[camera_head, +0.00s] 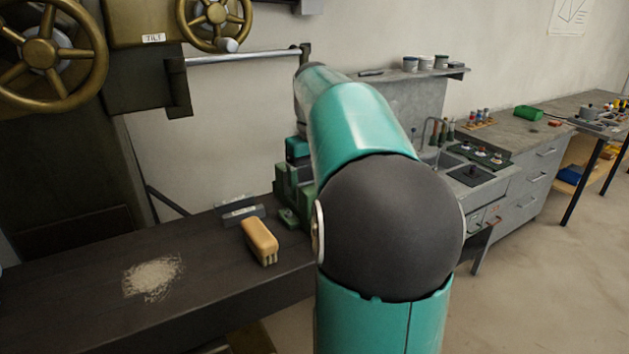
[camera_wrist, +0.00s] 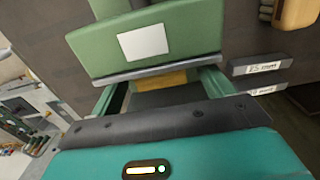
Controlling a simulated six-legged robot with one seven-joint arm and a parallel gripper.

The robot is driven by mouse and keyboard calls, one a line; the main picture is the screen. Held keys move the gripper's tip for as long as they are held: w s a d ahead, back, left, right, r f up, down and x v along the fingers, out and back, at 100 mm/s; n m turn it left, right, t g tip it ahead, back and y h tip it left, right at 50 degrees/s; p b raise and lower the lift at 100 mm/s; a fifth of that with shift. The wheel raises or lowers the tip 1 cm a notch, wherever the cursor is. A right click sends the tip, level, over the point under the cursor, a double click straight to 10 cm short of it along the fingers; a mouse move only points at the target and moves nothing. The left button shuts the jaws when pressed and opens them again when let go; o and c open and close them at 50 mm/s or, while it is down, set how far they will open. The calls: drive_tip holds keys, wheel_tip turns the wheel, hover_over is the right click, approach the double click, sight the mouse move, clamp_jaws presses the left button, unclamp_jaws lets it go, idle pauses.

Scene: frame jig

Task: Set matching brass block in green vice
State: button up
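The green vice (camera_head: 290,194) stands on the dark bench in the head view, partly hidden by my arm. In the wrist view its green jaw (camera_wrist: 190,28), with a blank white plate and a steel lip, fills the upper middle. A yellow brass block (camera_wrist: 173,79) shows just under that lip, mostly hidden. My gripper (camera_wrist: 165,88) is over the vice; its teal body and dark bolted bar cross the bottom of the wrist view. Two green side pieces, seemingly its fingers, stand apart with a gap on each side of the block. The fingertips are not clear.
A wooden-handled brush (camera_head: 260,241) lies on the bench beside the vice, near small labelled holders (camera_head: 239,210) and a pile of shavings (camera_head: 153,278). Brass handwheels (camera_head: 40,54) of a machine stand at the left. A sink counter (camera_head: 475,180) stands to the right.

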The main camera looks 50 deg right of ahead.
drive_tip(key=shift+r, duration=0.1)
wheel_tip(320, 180, up, 10)
idle(0.9)
idle(0.4)
